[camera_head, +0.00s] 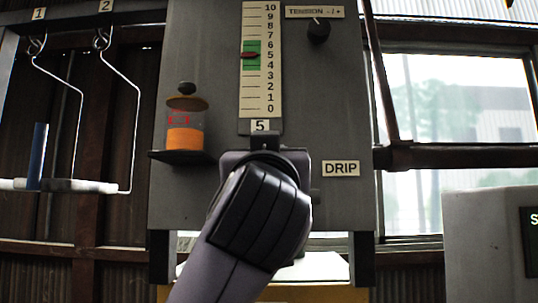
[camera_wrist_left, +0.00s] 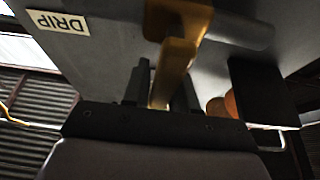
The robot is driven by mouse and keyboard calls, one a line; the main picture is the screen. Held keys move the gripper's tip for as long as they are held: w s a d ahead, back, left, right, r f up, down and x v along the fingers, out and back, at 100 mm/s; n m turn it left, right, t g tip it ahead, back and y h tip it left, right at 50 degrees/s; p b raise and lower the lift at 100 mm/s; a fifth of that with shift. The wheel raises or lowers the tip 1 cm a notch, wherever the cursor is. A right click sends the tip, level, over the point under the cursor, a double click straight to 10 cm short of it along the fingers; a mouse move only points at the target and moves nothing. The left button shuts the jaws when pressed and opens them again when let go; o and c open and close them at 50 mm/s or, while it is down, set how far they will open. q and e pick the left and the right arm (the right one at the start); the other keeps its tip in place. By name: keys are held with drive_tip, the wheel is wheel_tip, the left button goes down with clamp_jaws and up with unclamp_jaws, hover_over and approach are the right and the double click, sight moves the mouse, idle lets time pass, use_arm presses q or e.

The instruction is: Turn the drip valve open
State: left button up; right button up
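The drip valve shows in the left wrist view as a brass-yellow body with a lever (camera_wrist_left: 178,57) on the grey panel. My left gripper (camera_wrist_left: 161,85) has its two dark fingers on either side of the lever, which seems to fill the space between them. In the head view my left arm comes up from the bottom and hides the valve and the fingertips. The DRIP label (camera_head: 341,169) is just right of my wrist; it also shows upside down in the left wrist view (camera_wrist_left: 58,22). My right gripper is out of view.
An oil cup with orange liquid (camera_head: 185,138) stands on a small dark shelf (camera_head: 181,157) left of my wrist. Above are a level scale (camera_head: 259,95) and a tension knob (camera_head: 318,31). Wire hangers (camera_head: 137,110) hang at the left. A grey box (camera_head: 485,245) stands at the right.

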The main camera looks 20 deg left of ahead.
use_arm(q)
clamp_jaws()
drive_tip(key=shift+a+f+n+y+b, duration=0.25)
drive_tip(key=shift+n+y+b, duration=0.15)
drive_tip(key=shift+n+b, duration=0.5)
drive_tip(key=shift+s+a+f+n+g+y+b, duration=0.15)
drive_tip(key=shift+a+n+g+y+b, duration=0.35)
drive_tip(key=shift+n, duration=0.85)
drive_tip(key=shift+s+a+n+g+y+b, duration=0.1)
drive_tip(key=shift+a+n+g+y+b, duration=0.45)
drive_tip(key=shift+n, duration=0.85)
drive_tip(key=shift+s+a+f+n+g+y+b, duration=0.1)
drive_tip(key=shift+s+a+n+g+y+b, duration=0.2)
drive_tip(key=shift+n+y, duration=0.7)
drive_tip(key=shift+w+n, duration=0.1)
drive_tip(key=shift+n, duration=0.35)
